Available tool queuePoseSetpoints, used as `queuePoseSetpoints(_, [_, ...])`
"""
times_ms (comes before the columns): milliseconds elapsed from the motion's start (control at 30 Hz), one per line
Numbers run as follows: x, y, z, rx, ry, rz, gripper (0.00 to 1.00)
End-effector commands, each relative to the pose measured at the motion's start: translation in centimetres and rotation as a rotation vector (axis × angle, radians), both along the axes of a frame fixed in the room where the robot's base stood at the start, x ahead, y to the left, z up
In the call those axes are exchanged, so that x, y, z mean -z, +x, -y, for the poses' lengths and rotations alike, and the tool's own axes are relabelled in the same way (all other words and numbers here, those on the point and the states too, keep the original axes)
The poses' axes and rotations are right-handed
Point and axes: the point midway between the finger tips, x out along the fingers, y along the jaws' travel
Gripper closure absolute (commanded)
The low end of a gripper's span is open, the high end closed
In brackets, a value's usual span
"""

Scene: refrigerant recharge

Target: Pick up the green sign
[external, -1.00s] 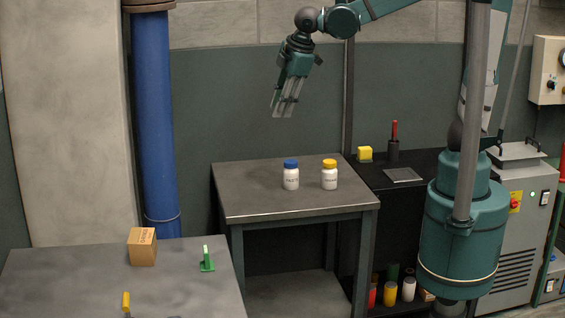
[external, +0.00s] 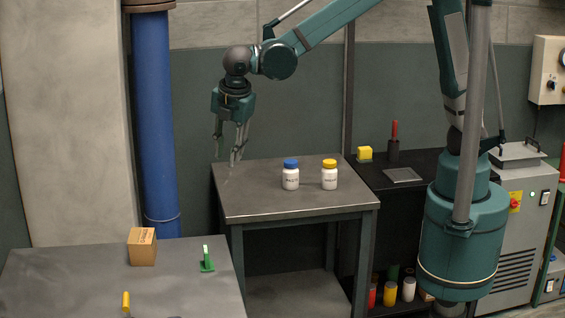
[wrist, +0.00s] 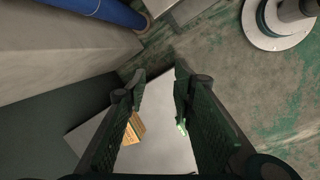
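The green sign (external: 207,261) stands on the grey table at the lower left in the external view, to the right of a cardboard box. In the wrist view the green sign (wrist: 182,126) shows small beside the right finger, which partly hides it. My gripper (external: 230,158) hangs in the air above the left edge of the middle table, well above and apart from the sign. In the wrist view my gripper (wrist: 158,78) has its two fingers spread apart with nothing between them.
The cardboard box (external: 142,247) and a yellow-handled tool (external: 126,302) are on the lower-left table (external: 60,280). White bottles with a blue lid (external: 290,175) and a yellow lid (external: 329,175) stand on the middle table (external: 250,200). A blue pipe (external: 155,120) rises behind.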

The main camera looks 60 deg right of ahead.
Motion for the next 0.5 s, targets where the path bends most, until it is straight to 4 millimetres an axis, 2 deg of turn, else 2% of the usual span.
queuePoseSetpoints(100, [1.6, -0.4, -3.3, -0.076, -0.037, -0.014, 0.74])
queuePoseSetpoints(500, [7.6, -3.2, -13.1, -0.322, -0.167, -0.062, 0.74])
